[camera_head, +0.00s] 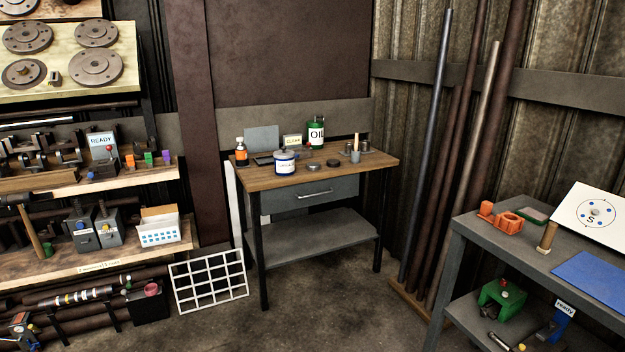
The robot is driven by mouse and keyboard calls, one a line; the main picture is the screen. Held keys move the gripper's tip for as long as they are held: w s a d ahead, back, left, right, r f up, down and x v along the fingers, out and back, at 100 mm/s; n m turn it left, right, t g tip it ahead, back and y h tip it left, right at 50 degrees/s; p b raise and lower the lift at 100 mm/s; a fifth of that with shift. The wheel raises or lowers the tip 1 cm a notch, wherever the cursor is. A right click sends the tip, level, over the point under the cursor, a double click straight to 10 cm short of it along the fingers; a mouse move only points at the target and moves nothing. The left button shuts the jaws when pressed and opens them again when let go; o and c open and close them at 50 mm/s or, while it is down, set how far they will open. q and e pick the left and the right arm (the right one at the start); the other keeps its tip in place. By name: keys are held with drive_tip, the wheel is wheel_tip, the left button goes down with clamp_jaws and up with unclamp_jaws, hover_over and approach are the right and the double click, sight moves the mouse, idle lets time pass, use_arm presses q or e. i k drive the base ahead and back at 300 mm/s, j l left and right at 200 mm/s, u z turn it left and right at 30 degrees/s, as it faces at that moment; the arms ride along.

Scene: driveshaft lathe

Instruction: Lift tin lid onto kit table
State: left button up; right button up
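The kit table, a small wooden-topped table (350,176) with a grey drawer (312,194), stands against the back wall. A white and blue tin (285,167) stands upright near its front edge. A dark grey lid (284,154) with a small knob appears to sit on the tin. Two low dark round pieces (313,168) lie on the tabletop right of the tin; I cannot tell exactly what they are. Neither of my grippers is in view.
A green oil can (316,134), an orange bottle (241,152), a CLEAN sign (292,141) and a small grey cup (355,156) share the tabletop. Shelves (100,182) stand left, a grey bench (500,245) right. Long bars (426,150) lean near the corner. Floor ahead is clear.

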sight(283, 154)
drive_tip(key=i, duration=2.95)
